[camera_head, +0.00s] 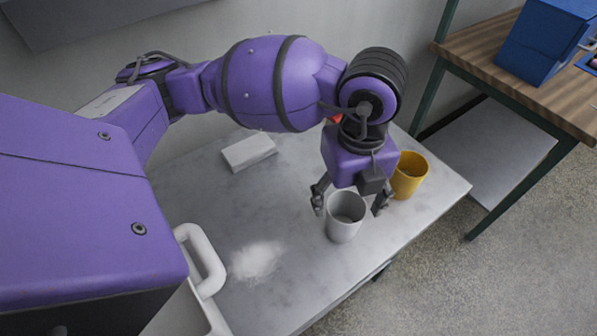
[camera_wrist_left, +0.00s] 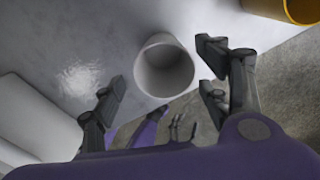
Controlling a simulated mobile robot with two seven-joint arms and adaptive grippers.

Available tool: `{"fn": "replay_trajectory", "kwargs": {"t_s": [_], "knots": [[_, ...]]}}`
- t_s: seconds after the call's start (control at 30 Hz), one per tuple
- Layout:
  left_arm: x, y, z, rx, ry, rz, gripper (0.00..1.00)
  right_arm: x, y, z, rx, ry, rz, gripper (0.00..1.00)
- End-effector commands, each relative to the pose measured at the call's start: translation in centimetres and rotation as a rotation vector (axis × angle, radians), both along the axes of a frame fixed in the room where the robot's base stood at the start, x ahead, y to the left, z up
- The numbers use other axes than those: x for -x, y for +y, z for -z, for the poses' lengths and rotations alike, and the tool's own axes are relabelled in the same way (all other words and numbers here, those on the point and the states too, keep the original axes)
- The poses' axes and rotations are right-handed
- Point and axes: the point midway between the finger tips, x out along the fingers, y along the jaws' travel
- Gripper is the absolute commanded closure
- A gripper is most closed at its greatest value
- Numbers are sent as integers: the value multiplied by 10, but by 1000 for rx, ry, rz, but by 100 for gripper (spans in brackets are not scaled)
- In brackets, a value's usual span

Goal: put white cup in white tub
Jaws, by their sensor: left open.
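The white cup (camera_head: 345,218) stands upright on the grey marbled table near its front edge. My left gripper (camera_head: 349,206) is open above it, with one finger on each side of the cup. In the left wrist view the cup (camera_wrist_left: 164,66) shows its open, empty mouth, lying between and a little beyond the spread fingers (camera_wrist_left: 163,82). The white tub (camera_head: 207,262) is at the lower left, with its rim and handle showing and the rest hidden by my arm or cut off. A small, dark, two-pronged part, seemingly my right gripper (camera_wrist_left: 183,129), shows low in the wrist view.
A yellow cup (camera_head: 409,175) stands close behind and right of the gripper. A white block (camera_head: 249,151) lies further back, and a red thing is mostly hidden behind the wrist. A fuzzy white patch (camera_head: 256,260) lies between tub and cup. A wooden bench (camera_head: 500,75) is at right.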

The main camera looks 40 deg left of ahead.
Motion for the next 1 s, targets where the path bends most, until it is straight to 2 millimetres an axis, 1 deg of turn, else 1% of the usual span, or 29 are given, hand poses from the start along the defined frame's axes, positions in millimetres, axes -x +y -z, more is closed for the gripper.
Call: {"fn": "replay_trajectory", "kwargs": {"t_s": [0.07, 0.33, 0.5, 0.6, 0.7, 0.9, 1.0], "knots": [[-1, -1, 4, 1, -2, 1, 31, 0, 0, 1, 0, 0, 0, 31], [0, 0, 35, 1, 1, 0, 31, 0, 0, 2, 1, 1, -1, 31], [-1, 0, 61, 0, 1, 1, 31, 0, 0, 1, 1, 0, -1, 31], [-1, 0, 72, 1, 1, 1, 31, 0, 0, 2, 1, 1, -1, 31], [-1, -1, 77, 2, -2, 2, 31, 1, 0, 2, 1, 2, -1, 31], [-2, -1, 77, 2, -4, 2, 31, 0, 0, 2, 0, 2, -1, 31], [-2, -1, 76, 2, -4, 2, 44, 0, 0, 2, 0, 2, -1, 31]]}}
